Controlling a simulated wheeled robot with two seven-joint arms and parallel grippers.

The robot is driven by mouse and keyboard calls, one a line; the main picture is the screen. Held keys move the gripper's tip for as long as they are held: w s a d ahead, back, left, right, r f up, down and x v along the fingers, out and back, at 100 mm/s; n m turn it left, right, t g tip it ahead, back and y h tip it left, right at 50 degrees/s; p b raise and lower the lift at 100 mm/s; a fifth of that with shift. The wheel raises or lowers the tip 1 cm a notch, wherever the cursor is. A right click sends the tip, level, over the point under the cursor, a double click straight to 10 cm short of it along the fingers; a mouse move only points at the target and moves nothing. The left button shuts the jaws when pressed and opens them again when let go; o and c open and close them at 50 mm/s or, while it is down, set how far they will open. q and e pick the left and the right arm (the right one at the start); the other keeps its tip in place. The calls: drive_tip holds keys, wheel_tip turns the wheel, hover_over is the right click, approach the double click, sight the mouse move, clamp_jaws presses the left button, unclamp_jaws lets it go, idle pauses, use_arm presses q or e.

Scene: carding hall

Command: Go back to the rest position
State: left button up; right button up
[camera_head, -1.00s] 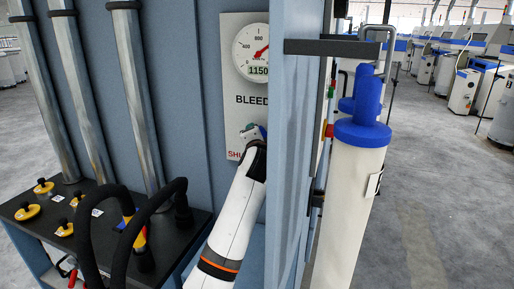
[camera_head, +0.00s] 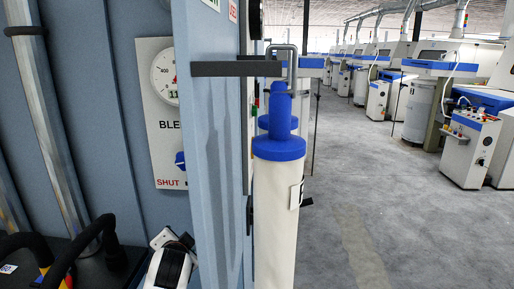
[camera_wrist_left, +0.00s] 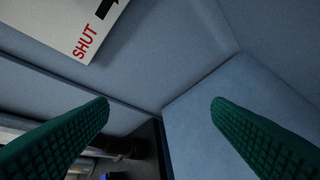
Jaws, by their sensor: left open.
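My left gripper (camera_head: 172,240) is low in the head view, below the bleed panel (camera_head: 165,110) and beside the blue cabinet side wall. In the left wrist view its two green ridged fingers (camera_wrist_left: 160,125) are wide apart with nothing between them. The white panel has a gauge (camera_head: 164,77) at its top, a blue knob (camera_head: 180,160) and the red word SHUT at its bottom. The panel's SHUT corner also shows at the upper left of the wrist view (camera_wrist_left: 95,30), clear of the fingers. My right gripper is not in view.
A blue side wall (camera_head: 210,150) stands close to the right of my left gripper. Black hoses (camera_head: 75,255) arch over the dark bench at lower left. A white cylinder with a blue cap (camera_head: 278,148) stands beyond the wall. Open grey floor (camera_head: 390,220) lies right.

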use_arm(q)
drive_tip(key=s+f+n+g+h, duration=0.2)
drive_tip(key=s+f+g, duration=0.2)
drive_tip(key=s+f, duration=1.05)
drive_tip(key=s+d+f+n+g+h, duration=0.1)
drive_tip(key=s+f+n+g, duration=0.1)
drive_tip(key=s, duration=1)
drive_tip(key=s+f+n+g+h, duration=0.1)
drive_tip(key=s+f+g, duration=0.15)
drive_tip(key=s, duration=0.85)
wheel_tip(320, 180, down, 25)
drive_tip(key=g, duration=0.2)
drive_tip(key=s+a+f, duration=0.2)
drive_tip(key=s+f, duration=1.5)
drive_tip(key=shift+s+a+f+g+y+b, duration=0.3)
drive_tip(key=shift+g+b, duration=0.05)
drive_tip(key=shift+b, duration=0.05)
